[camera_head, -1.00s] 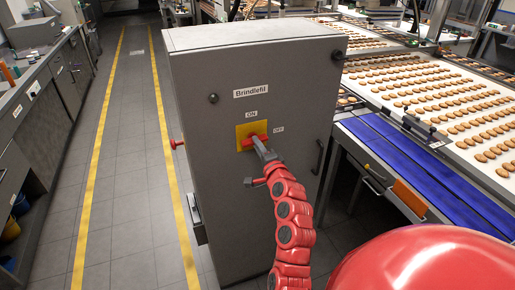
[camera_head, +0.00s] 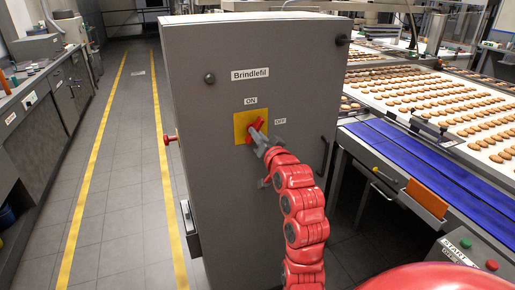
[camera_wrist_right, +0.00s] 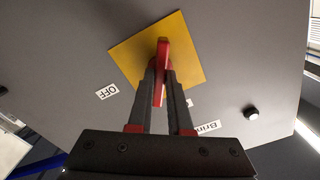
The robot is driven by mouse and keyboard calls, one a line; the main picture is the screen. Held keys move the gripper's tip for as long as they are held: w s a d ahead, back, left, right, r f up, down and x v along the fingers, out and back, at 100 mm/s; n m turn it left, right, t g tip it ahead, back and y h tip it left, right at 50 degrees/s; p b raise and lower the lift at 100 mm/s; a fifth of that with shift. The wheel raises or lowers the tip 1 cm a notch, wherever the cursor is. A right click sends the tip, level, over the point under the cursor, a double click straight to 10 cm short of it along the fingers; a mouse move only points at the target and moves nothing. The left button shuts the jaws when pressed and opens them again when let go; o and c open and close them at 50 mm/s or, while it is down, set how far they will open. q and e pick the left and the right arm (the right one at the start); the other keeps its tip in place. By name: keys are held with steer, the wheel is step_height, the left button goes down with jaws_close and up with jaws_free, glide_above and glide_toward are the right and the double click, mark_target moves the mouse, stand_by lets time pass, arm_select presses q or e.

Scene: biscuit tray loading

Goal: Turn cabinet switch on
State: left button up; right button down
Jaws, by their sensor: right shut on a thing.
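The grey cabinet (camera_head: 225,190) labelled "Brindlefil" stands upright in the middle of the head view. Its red switch handle (camera_head: 254,128) sits on a yellow plate (camera_head: 240,122), with the ON label (camera_head: 251,100) above and the OFF label (camera_head: 280,121) to the right. The handle slants up, its upper end leaning right of ON. My right gripper (camera_head: 263,139) is shut on the handle. In the right wrist view the two fingers (camera_wrist_right: 160,70) flank the red handle (camera_wrist_right: 162,48). My left gripper is not in view.
A black door handle (camera_head: 322,156) is on the cabinet's right side, and a red knob (camera_head: 169,139) sticks out left. Right of the cabinet are a blue conveyor (camera_head: 420,160) and biscuit rows. A floor aisle (camera_head: 115,170) with yellow lines is clear at left.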

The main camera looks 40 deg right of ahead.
steer(key=shift+f+n+b, duration=0.1)
steer(key=shift+n+b, duration=3.1)
steer(key=shift+n, duration=0.1)
steer(key=c, duration=0.8)
jaws_free()
steer(key=shift+c, duration=0.2)
steer(key=shift+s, duration=0.1)
